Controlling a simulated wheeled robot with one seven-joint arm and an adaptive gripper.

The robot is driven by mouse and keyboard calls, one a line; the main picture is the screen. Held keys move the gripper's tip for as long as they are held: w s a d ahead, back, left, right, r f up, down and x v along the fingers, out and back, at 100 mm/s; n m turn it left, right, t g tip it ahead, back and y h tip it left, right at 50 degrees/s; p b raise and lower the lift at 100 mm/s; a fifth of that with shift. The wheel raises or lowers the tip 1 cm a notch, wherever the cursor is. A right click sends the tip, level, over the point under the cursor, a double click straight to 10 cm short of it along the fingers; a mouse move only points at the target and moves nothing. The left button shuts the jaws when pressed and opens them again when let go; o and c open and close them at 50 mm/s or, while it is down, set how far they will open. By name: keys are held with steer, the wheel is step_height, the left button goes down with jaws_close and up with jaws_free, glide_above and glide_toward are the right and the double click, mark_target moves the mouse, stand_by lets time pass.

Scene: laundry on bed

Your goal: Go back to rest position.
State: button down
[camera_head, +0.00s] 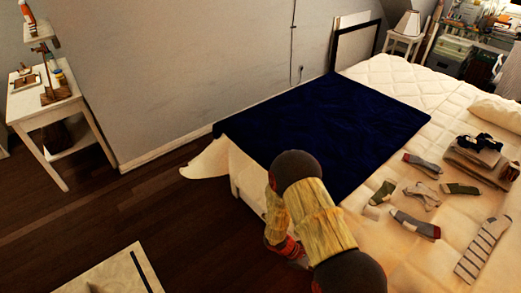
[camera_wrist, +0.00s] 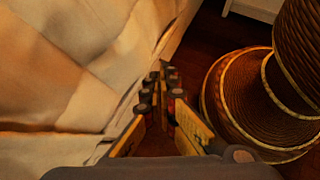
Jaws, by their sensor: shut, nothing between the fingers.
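My gripper (camera_wrist: 166,72) is shut and empty in the wrist view. Its fingers lie close together beside the hanging edge of the pale bedding (camera_wrist: 70,70), above the dark floor. I cannot tell whether they touch the cloth. In the head view my arm is bent at the near left side of the bed (camera_head: 385,72), and the arm links hide most of the gripper. Several socks lie on the bed, among them a striped one (camera_head: 484,248) and a grey one (camera_head: 415,224).
A dark blue blanket (camera_head: 330,120) covers the bed's far left part. Folded clothes (camera_head: 482,157) and a pillow (camera_head: 497,112) lie at right. A white side table (camera_head: 40,110) stands at left. Dark floor (camera_head: 130,205) is open between. A round ribbed brown form is close right of my gripper.

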steer(key=s+a+r+m+t+y, duration=0.1)
steer(key=s+r+m+t+y, duration=0.1)
steer(key=r, duration=1.5)
steer(key=s+a+r+m+t+y, duration=0.2)
steer(key=s+r+m, duration=0.4)
steer(key=r, duration=1)
steer(key=s+a+r+m+t+y, duration=0.2)
steer(key=s+r+m+t+y, duration=0.2)
steer(key=r, duration=1.3)
steer(key=shift+s+a+r+m+y+p, duration=0.3)
steer(key=shift+m+y, duration=0.3)
steer(key=shift+m, duration=0.3)
